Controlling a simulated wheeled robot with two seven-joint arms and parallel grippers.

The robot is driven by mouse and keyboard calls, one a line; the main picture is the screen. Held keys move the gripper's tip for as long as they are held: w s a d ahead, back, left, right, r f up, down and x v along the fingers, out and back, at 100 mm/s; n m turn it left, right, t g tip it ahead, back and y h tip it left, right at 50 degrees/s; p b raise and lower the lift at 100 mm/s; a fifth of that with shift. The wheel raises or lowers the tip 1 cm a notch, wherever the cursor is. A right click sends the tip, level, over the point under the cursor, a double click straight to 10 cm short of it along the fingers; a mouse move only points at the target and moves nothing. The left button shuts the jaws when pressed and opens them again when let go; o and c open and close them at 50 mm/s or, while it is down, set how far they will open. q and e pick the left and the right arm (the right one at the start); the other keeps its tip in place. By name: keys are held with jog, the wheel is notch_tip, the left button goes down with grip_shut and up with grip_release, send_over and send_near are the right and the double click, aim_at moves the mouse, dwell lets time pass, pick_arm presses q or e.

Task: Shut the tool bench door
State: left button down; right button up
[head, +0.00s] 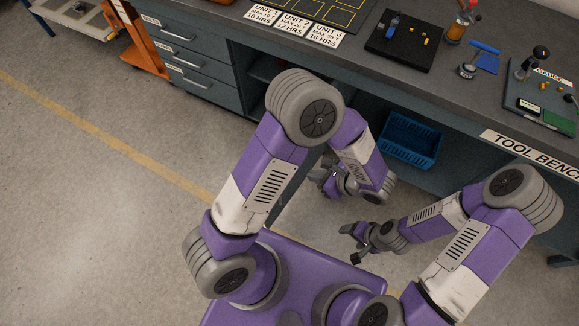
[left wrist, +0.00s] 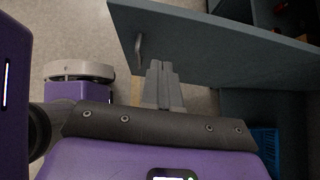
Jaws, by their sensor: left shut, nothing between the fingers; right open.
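The tool bench door (left wrist: 225,45) shows in the left wrist view as a blue-grey panel standing open, with a metal handle (left wrist: 138,50) near its left end. In the head view my left arm hides most of the door. My left gripper (left wrist: 163,68) is shut and empty, with its fingertips close to the door's face, to the right of and below the handle. I cannot tell whether they touch it. In the head view my left gripper (head: 331,182) is low in front of the open bench compartment. My right gripper (head: 356,240) is open and empty, low over the floor.
The tool bench (head: 440,92) has drawers (head: 197,68) at the left and an open compartment holding a blue crate (head: 411,140), which also shows in the left wrist view (left wrist: 264,145). Tools and signs lie on top. An orange stand (head: 143,48) is far left. The left floor is clear.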

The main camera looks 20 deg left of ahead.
pick_arm(q)
jog(key=a+r+b+x, duration=0.2)
jog(key=b+x, duration=0.1)
jog(key=x, duration=0.9)
jog(key=shift+w+a+f+b, duration=0.2)
jog(key=shift+w+a+b, duration=0.05)
jog(key=shift+b, duration=0.1)
